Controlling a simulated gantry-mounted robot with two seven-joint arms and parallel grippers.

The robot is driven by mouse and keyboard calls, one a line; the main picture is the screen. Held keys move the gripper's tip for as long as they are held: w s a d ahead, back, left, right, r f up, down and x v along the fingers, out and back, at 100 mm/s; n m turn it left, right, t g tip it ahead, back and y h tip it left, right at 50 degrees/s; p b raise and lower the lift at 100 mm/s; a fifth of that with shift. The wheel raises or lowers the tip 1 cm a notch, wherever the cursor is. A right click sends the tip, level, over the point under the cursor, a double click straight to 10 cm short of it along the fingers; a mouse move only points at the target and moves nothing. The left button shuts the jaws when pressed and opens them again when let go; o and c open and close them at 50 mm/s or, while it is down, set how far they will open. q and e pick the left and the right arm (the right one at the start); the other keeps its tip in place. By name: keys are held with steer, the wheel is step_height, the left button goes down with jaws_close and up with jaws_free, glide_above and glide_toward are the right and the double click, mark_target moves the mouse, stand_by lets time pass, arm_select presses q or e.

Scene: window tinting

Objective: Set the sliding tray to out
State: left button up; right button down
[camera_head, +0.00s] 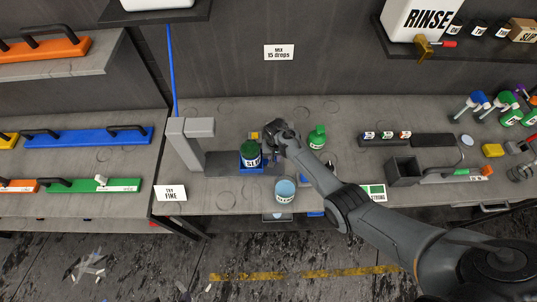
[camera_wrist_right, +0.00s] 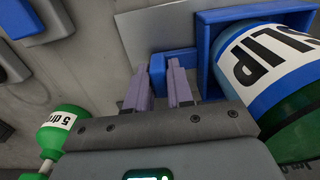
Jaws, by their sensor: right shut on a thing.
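The sliding tray (camera_head: 252,171) is a blue holder on a dark grey base plate (camera_head: 222,165) beside the grey upright stand (camera_head: 187,145). A bottle with a green top and a white label (camera_head: 250,154) stands in it. In the right wrist view the blue tray (camera_wrist_right: 205,30) frames this bottle, whose label (camera_wrist_right: 265,60) reads SLIP. My right gripper (camera_head: 268,146) is at the right side of the tray. In the wrist view its purple-grey fingers (camera_wrist_right: 160,88) are shut on a blue tab that joins the tray. My left gripper is out of view.
A light blue-topped container (camera_head: 285,190) stands at the bench's front edge. A green bottle (camera_head: 317,137) stands right of my gripper. Small vials (camera_head: 386,135) and a dark box (camera_head: 403,171) lie further right. My right forearm crosses the bench from the lower right.

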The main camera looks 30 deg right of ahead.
steer(key=shift+d, duration=0.15)
steer(key=c, duration=1.3)
jaws_free()
steer(key=shift+s, duration=0.1)
steer(key=shift+o, duration=1.1)
steer(key=shift+d, duration=0.15)
steer(key=shift+r, duration=0.1)
steer(key=shift+r, duration=0.25)
step_height(320, 180, up, 9)
steer(key=shift+r+p, duration=0.15)
steer(key=shift+p, duration=0.35)
steer(key=shift+r, duration=0.4)
